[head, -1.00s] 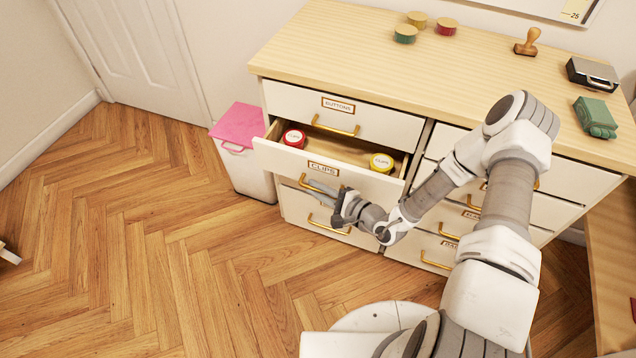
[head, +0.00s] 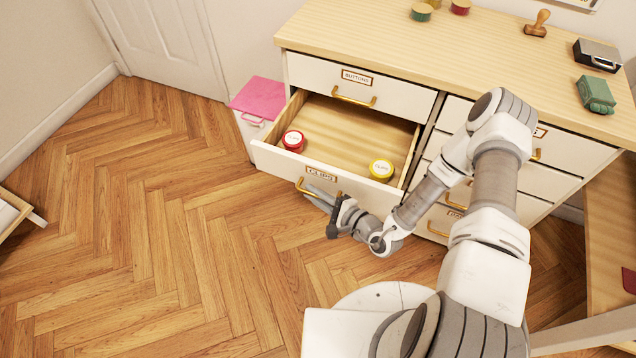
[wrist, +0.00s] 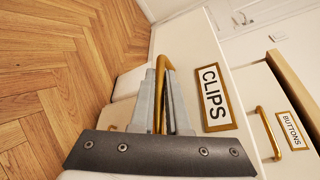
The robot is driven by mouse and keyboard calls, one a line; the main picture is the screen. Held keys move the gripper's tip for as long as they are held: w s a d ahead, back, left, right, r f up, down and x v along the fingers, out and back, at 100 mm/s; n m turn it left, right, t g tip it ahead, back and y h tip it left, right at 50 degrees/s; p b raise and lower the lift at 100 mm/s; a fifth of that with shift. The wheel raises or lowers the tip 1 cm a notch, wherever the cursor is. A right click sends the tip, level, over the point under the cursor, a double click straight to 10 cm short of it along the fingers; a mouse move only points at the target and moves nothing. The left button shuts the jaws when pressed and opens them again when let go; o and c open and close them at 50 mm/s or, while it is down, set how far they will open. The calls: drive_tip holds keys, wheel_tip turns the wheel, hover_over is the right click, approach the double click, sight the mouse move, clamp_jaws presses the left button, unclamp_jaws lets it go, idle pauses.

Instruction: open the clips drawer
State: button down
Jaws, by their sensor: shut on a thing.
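The clips drawer (head: 330,178) is pulled well out of the white cabinet, with its wooden inside showing. A red tin (head: 293,140) and a yellow tin (head: 381,170) stand in it near the front. Its CLIPS label shows large in the wrist view (wrist: 216,97). My gripper (head: 318,195) is at the drawer's front, and its fingers (wrist: 162,95) are shut on the brass handle (wrist: 164,66). In the head view my gripper and wrist partly cover the handle.
The closed buttons drawer (head: 356,90) is above. More drawers are at the right. A pink-lidded bin (head: 258,98) stands left of the cabinet. The cabinet top (head: 440,60) holds a stamp (head: 538,23) and a green object (head: 595,95). The wooden floor (head: 150,230) at left is clear.

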drive_tip(key=shift+s+a+p, duration=0.2)
drive_tip(key=shift+s+a, duration=0.1)
drive_tip(key=shift+s, duration=0.55)
drive_tip(key=shift+s+a+p, duration=0.25)
drive_tip(key=shift+s+a, duration=0.05)
drive_tip(key=shift+s, duration=0.6)
drive_tip(key=shift+s+a+p, duration=0.2)
drive_tip(key=shift+s+a, duration=0.1)
drive_tip(key=shift+s, duration=0.55)
drive_tip(key=c, duration=0.9)
unclamp_jaws()
